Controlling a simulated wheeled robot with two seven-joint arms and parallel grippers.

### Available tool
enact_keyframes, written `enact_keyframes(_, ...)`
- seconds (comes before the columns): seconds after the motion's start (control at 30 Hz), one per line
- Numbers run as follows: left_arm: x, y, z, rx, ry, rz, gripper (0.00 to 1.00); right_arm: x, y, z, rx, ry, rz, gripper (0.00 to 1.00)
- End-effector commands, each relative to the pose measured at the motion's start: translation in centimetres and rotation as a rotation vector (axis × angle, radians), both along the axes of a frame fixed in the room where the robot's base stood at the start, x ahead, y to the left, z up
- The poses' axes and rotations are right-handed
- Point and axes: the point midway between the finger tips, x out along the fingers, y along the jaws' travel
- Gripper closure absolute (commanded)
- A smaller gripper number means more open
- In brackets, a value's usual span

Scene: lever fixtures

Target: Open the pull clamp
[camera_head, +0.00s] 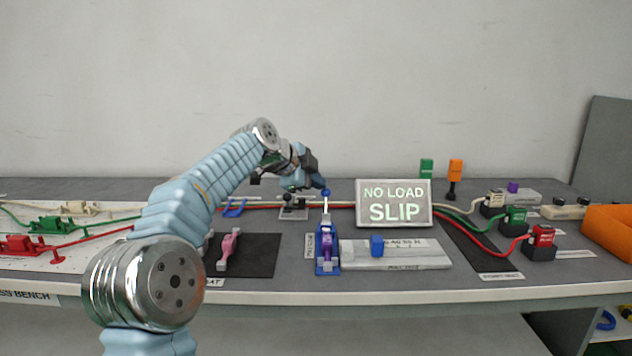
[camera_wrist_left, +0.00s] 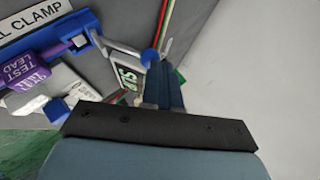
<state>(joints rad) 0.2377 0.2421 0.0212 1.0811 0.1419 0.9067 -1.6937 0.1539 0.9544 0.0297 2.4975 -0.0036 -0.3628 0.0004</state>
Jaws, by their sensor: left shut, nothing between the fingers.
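The pull clamp (camera_head: 327,265) is a blue fixture near the front middle of the bench. Its pale lever (camera_head: 326,208) stands upright, with a blue knob (camera_head: 326,192) on top. A purple test lead block sits in the clamp; it also shows in the left wrist view (camera_wrist_left: 27,75). In that view the lever (camera_wrist_left: 122,50) runs to the blue knob (camera_wrist_left: 150,57), beside my fingertips. My left gripper (camera_head: 320,182) is shut and empty, just at the knob. I cannot tell whether it touches the knob. My right gripper is not in view.
A "NO LOAD SLIP" sign (camera_head: 394,204) stands right of the clamp. A grey plate with a blue block (camera_head: 377,246) lies beside it. A pink lever (camera_head: 229,246) sits on a black mat at left. Coloured cables and connectors lie on both sides; an orange bin (camera_head: 610,231) is far right.

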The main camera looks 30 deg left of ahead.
Motion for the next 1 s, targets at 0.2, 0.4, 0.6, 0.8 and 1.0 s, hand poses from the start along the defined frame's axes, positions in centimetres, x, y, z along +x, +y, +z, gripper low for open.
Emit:
enact_keyframes(0.2,0.37,0.2,-0.23,0.0,0.001,0.0,1.0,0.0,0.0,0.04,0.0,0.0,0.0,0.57)
enact_keyframes(0.4,0.47,0.29,-0.36,0.0,0.002,0.0,1.0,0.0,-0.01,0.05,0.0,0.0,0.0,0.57)
enact_keyframes(0.6,0.48,0.29,-0.4,0.0,0.002,0.0,1.0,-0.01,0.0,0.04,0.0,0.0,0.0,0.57)
enact_keyframes(0.8,0.46,0.29,-0.44,0.0,0.003,0.0,1.0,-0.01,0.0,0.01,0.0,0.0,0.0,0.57)
enact_keyframes(1.0,-0.03,-0.03,-0.76,0.0,0.003,0.0,1.0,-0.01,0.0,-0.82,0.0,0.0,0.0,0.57)
